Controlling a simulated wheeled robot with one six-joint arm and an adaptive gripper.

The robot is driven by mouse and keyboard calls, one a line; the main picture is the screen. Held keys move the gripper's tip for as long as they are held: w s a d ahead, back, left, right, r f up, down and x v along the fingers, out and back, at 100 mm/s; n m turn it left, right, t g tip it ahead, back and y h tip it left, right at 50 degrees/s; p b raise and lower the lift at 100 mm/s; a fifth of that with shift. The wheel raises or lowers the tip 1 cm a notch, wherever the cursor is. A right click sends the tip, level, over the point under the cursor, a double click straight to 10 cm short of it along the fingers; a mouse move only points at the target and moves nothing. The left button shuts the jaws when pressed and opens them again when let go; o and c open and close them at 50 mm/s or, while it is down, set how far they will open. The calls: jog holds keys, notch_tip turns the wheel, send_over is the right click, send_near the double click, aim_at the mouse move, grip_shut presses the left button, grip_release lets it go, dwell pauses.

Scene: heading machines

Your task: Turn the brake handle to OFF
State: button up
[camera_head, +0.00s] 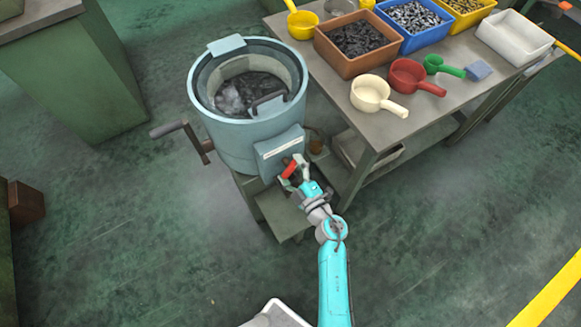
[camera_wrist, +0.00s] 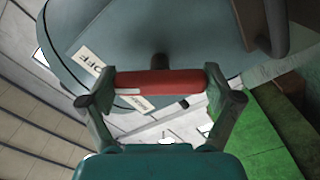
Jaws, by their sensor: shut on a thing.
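The brake handle (camera_head: 289,169) is a short red bar on the front box (camera_head: 280,151) of a light blue round machine (camera_head: 243,140). In the wrist view the red handle (camera_wrist: 160,82) lies level across the picture on a dark shaft. My gripper (camera_wrist: 169,84) is shut on it, one finger at each end. In the head view my gripper (camera_head: 293,174) reaches it from below. A white OFF label (camera_wrist: 90,62) sits up and left of the handle's left end. A second white label (camera_wrist: 137,103) is partly hidden below the handle, its text unclear.
A crank (camera_head: 183,136) sticks out at the machine's left. A workbench (camera_head: 400,128) with bins and scoops stands close on the right, a green cabinet (camera_head: 75,75) on the left. A small shelf (camera_head: 290,217) lies under the box. The floor in front is clear.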

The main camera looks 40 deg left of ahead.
jog(key=shift+m, duration=0.3)
jog(key=o, duration=0.9)
jog(key=v, duration=1.2)
jog(key=shift+f, duration=0.1)
